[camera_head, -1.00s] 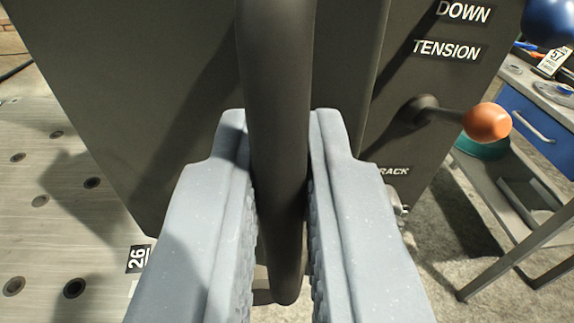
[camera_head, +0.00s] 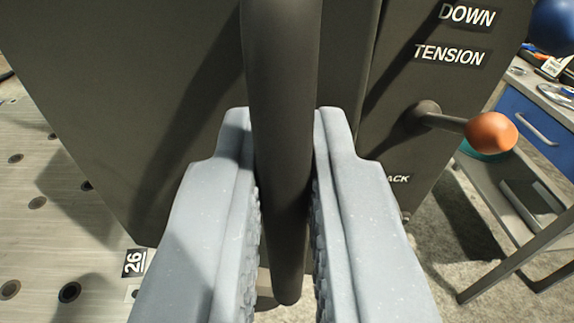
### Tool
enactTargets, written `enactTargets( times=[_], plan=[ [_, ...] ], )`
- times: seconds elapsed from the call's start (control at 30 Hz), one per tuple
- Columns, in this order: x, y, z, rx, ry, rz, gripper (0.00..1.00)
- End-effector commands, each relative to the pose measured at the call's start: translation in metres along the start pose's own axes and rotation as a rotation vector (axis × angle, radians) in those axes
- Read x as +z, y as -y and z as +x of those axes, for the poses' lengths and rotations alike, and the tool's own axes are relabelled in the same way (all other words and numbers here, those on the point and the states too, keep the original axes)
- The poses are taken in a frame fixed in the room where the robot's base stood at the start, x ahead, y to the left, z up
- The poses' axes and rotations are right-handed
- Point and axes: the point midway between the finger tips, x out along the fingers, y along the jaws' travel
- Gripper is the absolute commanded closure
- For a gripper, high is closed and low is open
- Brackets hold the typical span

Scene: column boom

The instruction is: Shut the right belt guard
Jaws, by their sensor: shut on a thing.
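A dark grey upright bar handle (camera_head: 283,90) runs down the middle of the view. It stands in front of a large dark panel (camera_head: 130,100), which looks like the belt guard. My gripper (camera_head: 285,150) has its two grey fingers on either side of the bar and is shut on it. The bar's lower end shows between the fingers. Its upper end is out of the frame. I cannot tell from this view how far the guard is from its closed position.
To the right is a machine face with DOWN and TENSION labels and an orange-knobbed lever (camera_head: 491,132). A blue ball (camera_head: 553,22) is at the top right. A bench with a blue drawer (camera_head: 530,127) stands behind. A perforated metal table (camera_head: 45,215) lies at left.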

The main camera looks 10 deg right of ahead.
Motion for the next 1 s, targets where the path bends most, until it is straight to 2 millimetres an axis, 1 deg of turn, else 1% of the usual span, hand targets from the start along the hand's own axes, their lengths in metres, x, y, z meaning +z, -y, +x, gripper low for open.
enactTargets(
  times=[0.03,0.37,0.4,0.43,0.87,1.0],
  plan=[
    [-0.003,0.001,0.002,-0.004,-0.004,-0.001,1.00],
    [-0.003,0.001,0.002,-0.003,-0.005,-0.002,1.00],
    [-0.003,0.001,0.002,-0.003,-0.005,-0.001,0.87],
    [-0.004,0.001,0.002,-0.003,-0.005,-0.001,0.85],
    [-0.001,-0.002,-0.003,0.003,-0.001,0.000,0.85],
    [0.001,-0.003,-0.009,0.004,0.002,0.002,0.85]
  ],
)
